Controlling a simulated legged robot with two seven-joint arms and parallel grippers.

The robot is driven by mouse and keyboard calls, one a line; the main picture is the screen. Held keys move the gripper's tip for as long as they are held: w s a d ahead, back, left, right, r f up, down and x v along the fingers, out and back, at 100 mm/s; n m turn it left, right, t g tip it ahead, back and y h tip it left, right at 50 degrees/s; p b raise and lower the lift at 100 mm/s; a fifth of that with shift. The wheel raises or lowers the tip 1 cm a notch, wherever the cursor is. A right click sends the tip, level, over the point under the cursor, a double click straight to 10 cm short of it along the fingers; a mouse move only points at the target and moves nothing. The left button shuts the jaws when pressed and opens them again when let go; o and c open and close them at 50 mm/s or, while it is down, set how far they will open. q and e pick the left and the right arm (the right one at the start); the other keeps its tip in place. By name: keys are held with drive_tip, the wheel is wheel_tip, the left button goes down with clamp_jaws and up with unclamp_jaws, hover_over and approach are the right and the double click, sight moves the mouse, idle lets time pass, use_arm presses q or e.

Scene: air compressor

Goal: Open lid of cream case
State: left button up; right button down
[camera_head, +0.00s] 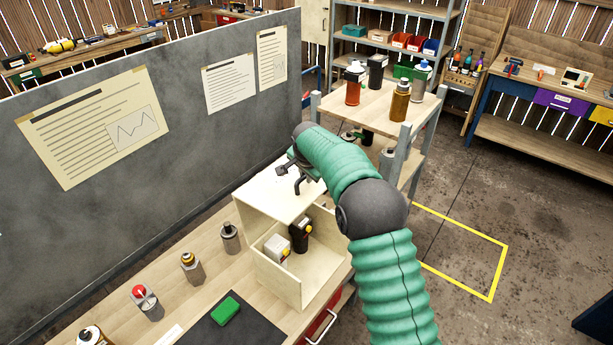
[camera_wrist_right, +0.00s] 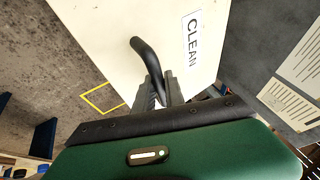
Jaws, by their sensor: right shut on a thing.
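The cream case (camera_head: 280,285) stands on the wooden bench. Its lid (camera_head: 262,197) is raised at the back, so the inside shows a white and a black item with yellow parts. In the right wrist view the lid (camera_wrist_right: 105,35) has a "CLEAN" label and a bent black handle (camera_wrist_right: 148,60). My right gripper (camera_head: 293,170) is at the lid; in the wrist view its fingers (camera_wrist_right: 166,92) are shut on the handle. Part of the case's right side is hidden behind my right arm. My left gripper is not in view.
Several small fittings stand on the bench left of the case, including one with a red top (camera_head: 139,291). A green block (camera_head: 225,311) lies on a dark mat (camera_head: 205,335). A grey panel (camera_head: 90,200) stands behind. A shelf cart with bottles (camera_head: 335,105) stands beyond the case.

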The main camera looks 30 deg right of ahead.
idle(0.3)
drive_tip(key=c, duration=1.8)
unclamp_jaws()
drive_tip(key=o, duration=0.4)
drive_tip(key=shift+w+f, duration=0.1)
drive_tip(key=shift+w, duration=0.1)
drive_tip(key=b+v, duration=0.3)
drive_tip(key=v, duration=0.2)
drive_tip(key=shift+s+r, duration=0.2)
drive_tip(key=b+v, duration=0.2)
drive_tip(key=v, duration=0.9)
drive_tip(key=shift+a+r, duration=0.2)
drive_tip(key=shift+d, duration=0.15)
